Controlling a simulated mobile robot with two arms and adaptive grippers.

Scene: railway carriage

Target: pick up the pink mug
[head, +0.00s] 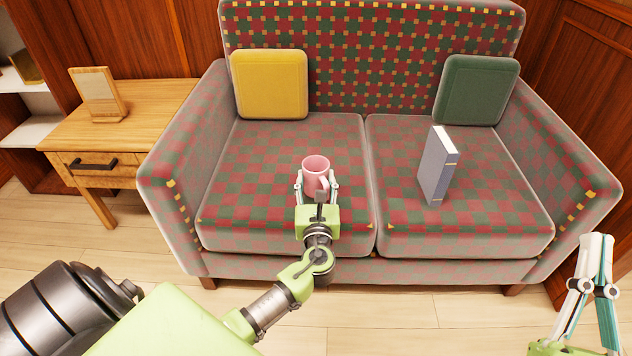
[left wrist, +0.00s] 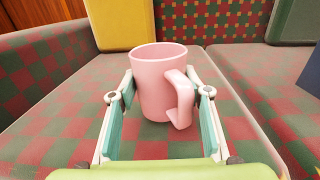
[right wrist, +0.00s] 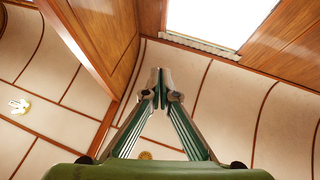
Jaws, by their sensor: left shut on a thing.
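The pink mug (head: 316,170) is upright at the left seat of the checked sofa, and it fills the middle of the left wrist view (left wrist: 158,82). Its handle faces toward me and to the right. My left gripper (head: 317,186) is shut on the mug, with one finger on each side of its body; it also shows in the left wrist view (left wrist: 160,95). I cannot tell whether the mug's base touches the cushion. My right gripper (head: 600,262) is empty at the lower right, pointing up, and its fingertips meet in the right wrist view (right wrist: 159,88).
A grey-blue book (head: 437,168) stands upright on the right seat of the sofa (head: 300,265). A yellow cushion (head: 270,84) and a green cushion (head: 477,90) lean on the backrest. A wooden side table (head: 150,112) holding a wooden stand (head: 98,95) is at the left.

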